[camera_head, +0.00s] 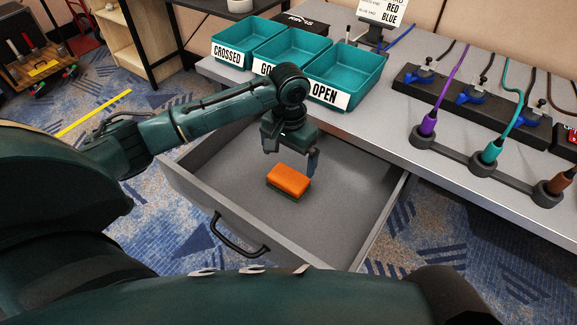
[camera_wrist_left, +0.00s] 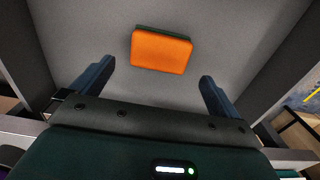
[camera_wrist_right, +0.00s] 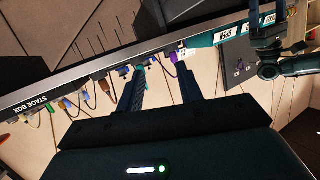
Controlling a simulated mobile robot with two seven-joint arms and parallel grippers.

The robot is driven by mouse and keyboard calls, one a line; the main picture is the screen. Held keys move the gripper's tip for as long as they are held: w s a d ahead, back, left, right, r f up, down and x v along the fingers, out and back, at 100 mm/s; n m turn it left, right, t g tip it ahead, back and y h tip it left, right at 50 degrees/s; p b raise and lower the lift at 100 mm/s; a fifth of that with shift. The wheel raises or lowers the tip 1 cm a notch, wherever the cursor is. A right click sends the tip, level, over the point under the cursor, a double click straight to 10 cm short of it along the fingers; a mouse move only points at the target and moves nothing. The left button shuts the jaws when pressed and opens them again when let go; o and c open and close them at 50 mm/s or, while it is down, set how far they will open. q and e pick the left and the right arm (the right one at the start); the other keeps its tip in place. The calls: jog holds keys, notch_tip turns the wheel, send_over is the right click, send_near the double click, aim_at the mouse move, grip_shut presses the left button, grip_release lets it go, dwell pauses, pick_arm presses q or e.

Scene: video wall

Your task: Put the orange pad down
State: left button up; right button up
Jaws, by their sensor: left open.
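The orange pad (camera_head: 289,179), with a dark green underside, appears to lie on the floor of the open grey drawer (camera_head: 225,172). My left gripper (camera_head: 290,158) is open just above and behind the pad, inside the drawer. In the left wrist view the pad (camera_wrist_left: 160,50) lies beyond the two spread fingertips (camera_wrist_left: 155,75), apart from both. My right gripper (camera_wrist_right: 161,80) shows in the right wrist view, open with nothing between its fingers. It is not clearly seen in the head view.
Teal bins labelled CROSSED (camera_head: 243,41) and OPEN (camera_head: 348,72), with a third between them, stand on the grey desk (camera_head: 375,128). Purple (camera_head: 430,122), teal (camera_head: 492,150) and brown plugs stand at right. The drawer floor around the pad is clear. A handle (camera_head: 238,240) is on its front.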

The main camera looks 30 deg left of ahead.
pick_arm(q)
jog(key=shift+r, duration=1.45)
pick_arm(e)
jog(key=shift+w+a+f, duration=0.1)
jog(key=shift+w+f, duration=0.05)
jog(key=shift+f, duration=0.3)
jog(key=shift+a, duration=0.1)
jog(key=shift+r, duration=0.15)
